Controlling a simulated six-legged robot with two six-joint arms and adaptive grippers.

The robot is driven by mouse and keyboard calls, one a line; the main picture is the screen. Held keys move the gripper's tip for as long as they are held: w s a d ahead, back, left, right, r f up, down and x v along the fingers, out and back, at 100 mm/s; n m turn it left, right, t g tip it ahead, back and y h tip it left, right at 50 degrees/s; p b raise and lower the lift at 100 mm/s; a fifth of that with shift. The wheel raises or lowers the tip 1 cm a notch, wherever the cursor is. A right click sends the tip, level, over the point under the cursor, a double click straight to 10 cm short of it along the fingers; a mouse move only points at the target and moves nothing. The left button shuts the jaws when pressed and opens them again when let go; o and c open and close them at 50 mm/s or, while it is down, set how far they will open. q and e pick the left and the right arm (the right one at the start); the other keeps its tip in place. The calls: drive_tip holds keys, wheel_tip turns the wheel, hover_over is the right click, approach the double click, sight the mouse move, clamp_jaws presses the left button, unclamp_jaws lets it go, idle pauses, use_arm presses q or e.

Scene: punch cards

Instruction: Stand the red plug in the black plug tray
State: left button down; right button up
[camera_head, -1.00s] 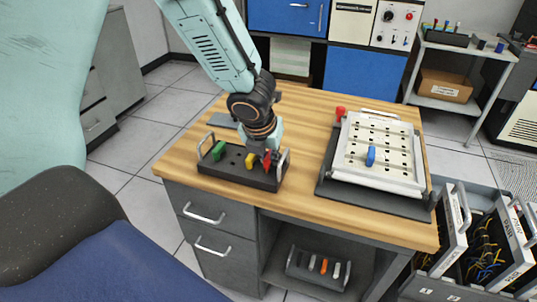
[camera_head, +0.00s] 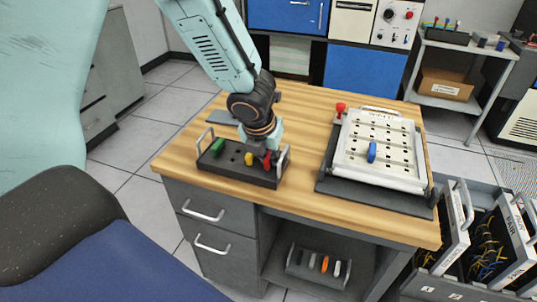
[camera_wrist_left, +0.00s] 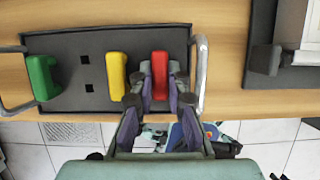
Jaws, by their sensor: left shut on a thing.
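The black plug tray (camera_head: 213,172) lies on the left part of the wooden desk, with a metal handle at each end. The red plug (camera_head: 267,160) is at the tray's right end, and my left gripper (camera_head: 263,155) is shut on it from above. In the left wrist view the red plug (camera_wrist_left: 160,75) is between the two fingers (camera_wrist_left: 160,92), over the tray's right side. Whether it is fully seated cannot be told. The yellow plug (camera_wrist_left: 118,74) is just left of it, and the green plug (camera_wrist_left: 42,77) stands at the left end. Two empty square holes lie between green and yellow. My right gripper is not in view.
A white panel (camera_head: 350,155) with a blue plug (camera_head: 372,152) stands on a dark base at the desk's right. A red knob (camera_head: 340,107) is at its back left corner. Bare wood lies between tray and panel.

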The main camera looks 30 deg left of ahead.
use_arm(q)
drive_tip(key=shift+s+f, duration=0.1)
drive_tip(key=shift+f, duration=0.05)
drive_tip(key=c, duration=1.2)
unclamp_jaws()
drive_tip(key=shift+f, duration=0.1)
drive_tip(key=v, duration=1.2)
drive_tip(key=shift+s, duration=0.1)
